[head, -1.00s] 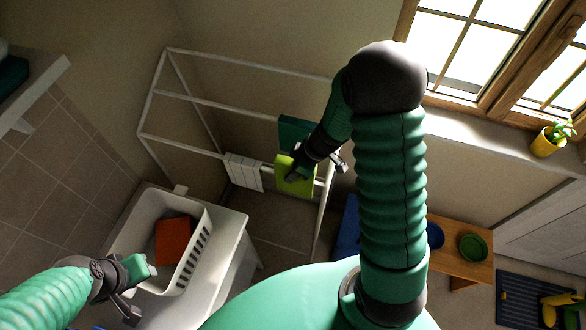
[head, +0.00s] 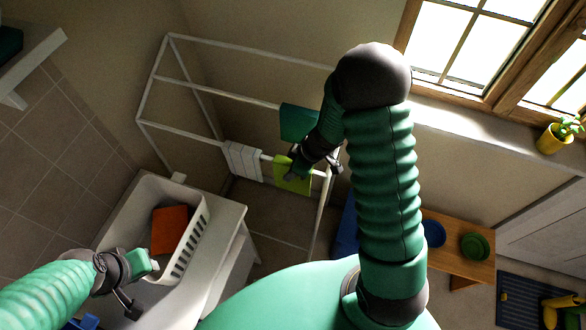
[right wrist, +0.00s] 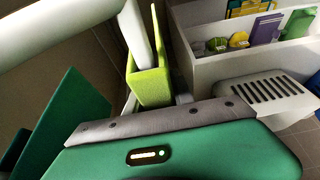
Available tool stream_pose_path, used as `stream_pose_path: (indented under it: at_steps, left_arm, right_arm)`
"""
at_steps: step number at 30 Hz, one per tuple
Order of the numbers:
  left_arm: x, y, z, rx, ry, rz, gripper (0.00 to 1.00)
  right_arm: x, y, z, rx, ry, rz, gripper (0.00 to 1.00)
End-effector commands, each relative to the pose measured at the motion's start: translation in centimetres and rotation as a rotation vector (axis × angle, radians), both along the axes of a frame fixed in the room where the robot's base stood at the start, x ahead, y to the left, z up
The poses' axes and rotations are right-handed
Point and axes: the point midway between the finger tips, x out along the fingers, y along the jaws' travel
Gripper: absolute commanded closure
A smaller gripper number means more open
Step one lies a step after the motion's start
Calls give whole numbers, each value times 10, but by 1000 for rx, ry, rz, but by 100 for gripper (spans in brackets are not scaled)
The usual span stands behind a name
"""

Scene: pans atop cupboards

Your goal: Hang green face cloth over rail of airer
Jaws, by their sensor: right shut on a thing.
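The lime-green face cloth (head: 293,178) is at the front lower rail of the white airer (head: 190,140), near its right end. My right gripper (head: 294,172) is shut on it.
A white cloth (head: 243,161) hangs on the same rail, left of the lime cloth. A dark teal cloth (head: 298,121) hangs on a rail behind. The white basket (head: 125,222) holds an orange cloth (head: 170,230). A wooden bench (head: 457,240) with bowls stands right.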

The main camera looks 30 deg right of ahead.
Motion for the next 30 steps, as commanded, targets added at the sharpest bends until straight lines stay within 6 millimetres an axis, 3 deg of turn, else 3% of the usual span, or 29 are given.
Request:
stream_pose_path:
  at_steps: [1,6,17,20,30]
  left_arm:
    - [0,0,0,0,0,0,64]
    - [0,0,0,0,0,0,64]
    - [0,0,3,0,0,0,64]
    - [0,0,9,0,0,0,64]
    - [0,0,40,0,0,0,64]
  right_arm:
    - [0,-1,0,0,0,-1,67]
    - [-1,-1,1,0,-1,-1,46]
    - [-2,-2,6,0,-1,0,46]
    - [-6,-6,23,0,-3,0,46]
    - [-35,-31,114,1,-6,-1,46]
